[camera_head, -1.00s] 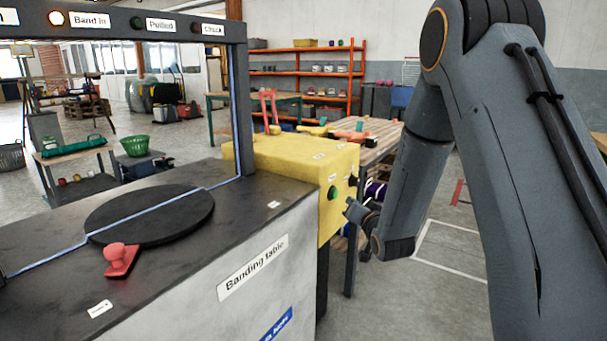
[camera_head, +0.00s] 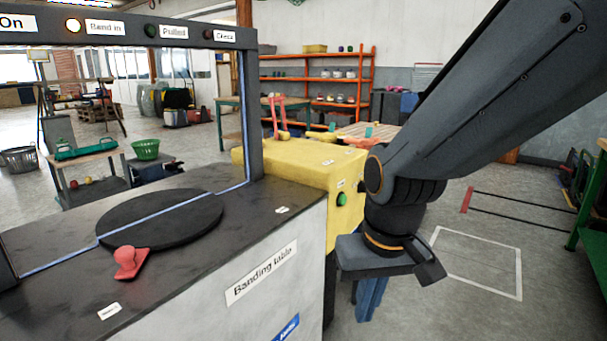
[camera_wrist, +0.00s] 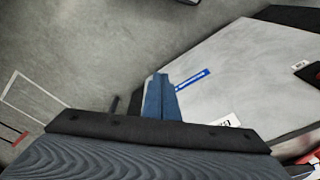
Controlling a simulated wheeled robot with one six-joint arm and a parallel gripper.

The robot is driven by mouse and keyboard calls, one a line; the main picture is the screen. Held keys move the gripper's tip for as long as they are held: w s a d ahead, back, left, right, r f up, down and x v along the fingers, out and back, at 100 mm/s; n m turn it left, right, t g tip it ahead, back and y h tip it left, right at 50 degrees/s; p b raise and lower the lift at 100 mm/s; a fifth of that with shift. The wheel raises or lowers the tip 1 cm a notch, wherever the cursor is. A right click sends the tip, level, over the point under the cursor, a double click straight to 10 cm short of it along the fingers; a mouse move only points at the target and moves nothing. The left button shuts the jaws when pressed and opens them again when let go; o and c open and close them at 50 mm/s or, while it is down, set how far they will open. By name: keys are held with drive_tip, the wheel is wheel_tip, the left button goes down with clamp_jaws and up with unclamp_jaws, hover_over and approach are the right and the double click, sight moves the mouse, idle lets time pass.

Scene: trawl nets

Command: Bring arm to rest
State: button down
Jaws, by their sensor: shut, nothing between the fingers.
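My gripper (camera_head: 366,312) points down beside the right end of the banding table (camera_head: 215,285), over open floor. Its blue fingers are together with nothing visible between them; they also show closed in the wrist view (camera_wrist: 157,82). My arm comes in from the upper right, bends at the wrist, and hides part of the workbench behind. In the wrist view the banding table's pale side (camera_wrist: 240,75) lies to the right of the fingers, apart from them as far as I can tell.
The yellow box (camera_head: 300,165) with a green button (camera_head: 341,199) stands close to the left of my wrist. A round black plate (camera_head: 160,218) and a red-handled knob (camera_head: 130,261) sit on the table. A white floor outline (camera_head: 480,260) encloses bare floor at right.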

drive_tip(key=s+r+g+p, duration=0.1)
drive_tip(key=s+r+g, duration=0.1)
drive_tip(key=s, duration=0.5)
drive_tip(key=d+r+m+p, duration=0.2)
drive_tip(key=d+r+p, duration=0.6)
drive_tip(key=p, duration=0.8)
drive_tip(key=shift+w+d+h, duration=0.25)
drive_tip(key=shift+d+h, duration=0.15)
drive_tip(key=shift+d, duration=0.1)
